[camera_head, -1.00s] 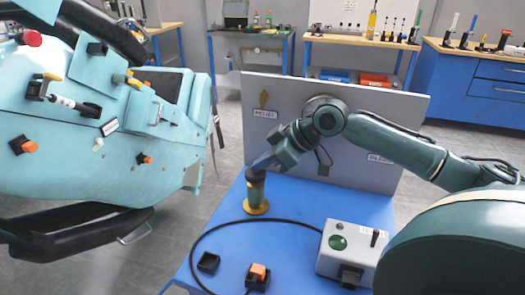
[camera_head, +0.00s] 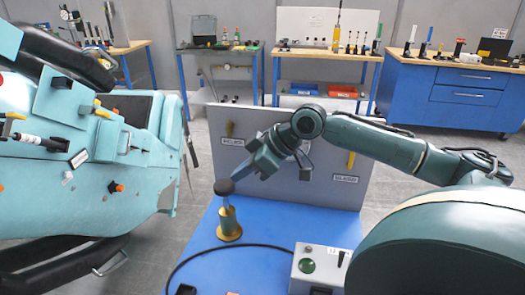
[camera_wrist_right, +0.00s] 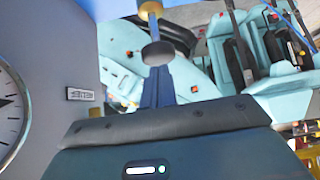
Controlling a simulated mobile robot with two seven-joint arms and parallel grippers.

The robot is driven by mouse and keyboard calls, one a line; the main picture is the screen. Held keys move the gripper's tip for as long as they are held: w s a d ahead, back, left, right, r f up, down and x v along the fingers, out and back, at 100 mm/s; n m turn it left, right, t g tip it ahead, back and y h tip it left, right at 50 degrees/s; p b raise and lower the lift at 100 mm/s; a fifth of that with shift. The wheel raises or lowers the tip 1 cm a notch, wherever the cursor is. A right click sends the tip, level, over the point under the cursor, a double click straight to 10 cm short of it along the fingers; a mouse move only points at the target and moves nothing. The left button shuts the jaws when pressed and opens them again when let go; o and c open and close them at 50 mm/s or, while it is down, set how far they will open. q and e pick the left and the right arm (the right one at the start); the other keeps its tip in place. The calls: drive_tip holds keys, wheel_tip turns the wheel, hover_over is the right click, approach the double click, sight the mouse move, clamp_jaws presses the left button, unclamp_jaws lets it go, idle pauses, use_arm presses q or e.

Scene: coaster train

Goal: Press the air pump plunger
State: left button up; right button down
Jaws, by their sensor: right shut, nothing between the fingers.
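The air pump (camera_head: 229,220) is a brass cylinder with a round foot, upright on the blue table. Its plunger has a dark round knob (camera_head: 224,187), which stands clear above the cylinder on a short rod. My right gripper (camera_head: 252,170) is shut and empty, pointing down-left, just right of the knob and slightly above it. In the right wrist view the knob (camera_wrist_right: 157,53) shows just beyond the shut blue fingertips (camera_wrist_right: 158,76); whether they touch cannot be told. My left gripper is not in view.
A grey panel (camera_head: 300,190) with yellow levers stands behind the pump. A control box (camera_head: 318,266) with a green button sits at the table's front right, with a black cable left of it. A large teal coaster car (camera_head: 60,170) fills the left. Blue table (camera_head: 265,222) around the pump is open.

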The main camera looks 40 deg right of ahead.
drive_tip(key=b+v, duration=0.2)
drive_tip(key=v, duration=0.4)
drive_tip(key=shift+r+b, duration=0.25)
drive_tip(key=shift+b, duration=0.05)
idle(0.8)
